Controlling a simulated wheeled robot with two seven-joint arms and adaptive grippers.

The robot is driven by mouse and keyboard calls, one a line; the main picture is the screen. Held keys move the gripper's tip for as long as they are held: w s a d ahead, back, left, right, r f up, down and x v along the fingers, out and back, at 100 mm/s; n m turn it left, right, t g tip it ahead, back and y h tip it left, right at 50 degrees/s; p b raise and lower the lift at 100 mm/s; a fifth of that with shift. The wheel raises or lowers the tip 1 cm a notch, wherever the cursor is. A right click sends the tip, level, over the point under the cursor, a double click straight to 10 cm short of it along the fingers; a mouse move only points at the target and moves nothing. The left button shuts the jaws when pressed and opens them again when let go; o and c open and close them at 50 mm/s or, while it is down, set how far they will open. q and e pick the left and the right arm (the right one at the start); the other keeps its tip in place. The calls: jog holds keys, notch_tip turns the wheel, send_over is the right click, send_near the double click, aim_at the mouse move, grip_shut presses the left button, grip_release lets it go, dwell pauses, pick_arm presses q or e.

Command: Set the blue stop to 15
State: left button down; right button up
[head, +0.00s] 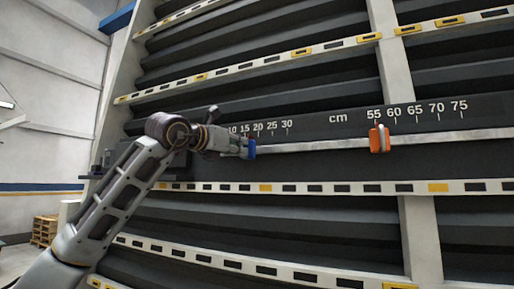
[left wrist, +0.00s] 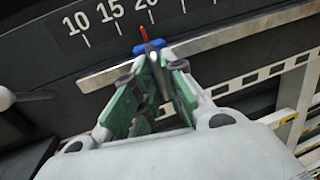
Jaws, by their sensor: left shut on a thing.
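The blue stop (head: 251,150) sits on the pale horizontal rail (head: 320,145), below the 15 to 20 part of the cm scale. My left gripper (head: 246,149) is at the stop in the head view. In the left wrist view my left gripper (left wrist: 155,85) has its green-padded fingers closed on the lower part of the blue stop (left wrist: 140,49). The stop's red pointer (left wrist: 143,34) stands between the 15 and 20 marks, seemingly nearer 20. The fingers hide part of the stop. My right gripper is not in view.
An orange stop (head: 379,139) sits on the same rail near 55, well to the right. The rail between the stops is clear. Slotted white strips (head: 310,188) run above and below. A wooden pallet stack (head: 43,230) stands far left.

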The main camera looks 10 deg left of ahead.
pick_arm(q)
jog(key=a, duration=0.1)
jog(key=w+a, duration=0.1)
jog(key=a, duration=0.1)
jog(key=shift+r, duration=0.1)
jog(key=c, duration=1.5)
grip_release()
jog(key=shift+c, duration=0.2)
jog(key=shift+s, duration=0.1)
jog(key=v, duration=1.2)
